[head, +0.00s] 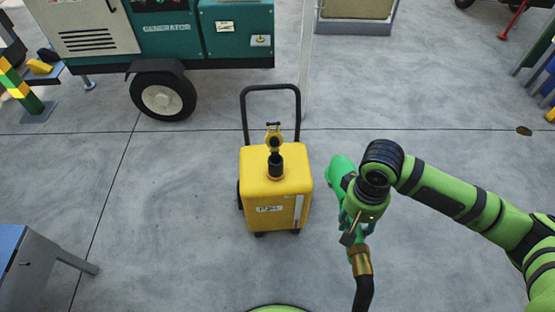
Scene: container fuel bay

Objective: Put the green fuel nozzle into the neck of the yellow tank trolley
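The yellow tank trolley (257,193) stands upright on the floor at the middle of the head view. Its dark neck (276,168) rises from the top, with a yellow flap-like part (274,139) standing behind it. The green fuel nozzle (340,170) is to the right of the trolley, apart from it. A brass coupling (361,263) and black hose hang from its near end. My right gripper (356,212) is around the nozzle and appears shut on it; my wrist hides much of the grip and the spout is not clearly seen. My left gripper is not in view.
The trolley's black push handle (270,88) stands behind the tank. A teal generator (165,40) with a wheel (162,94) is at the back left. A grey-blue bench (35,262) is at the near left. The floor around the trolley is clear.

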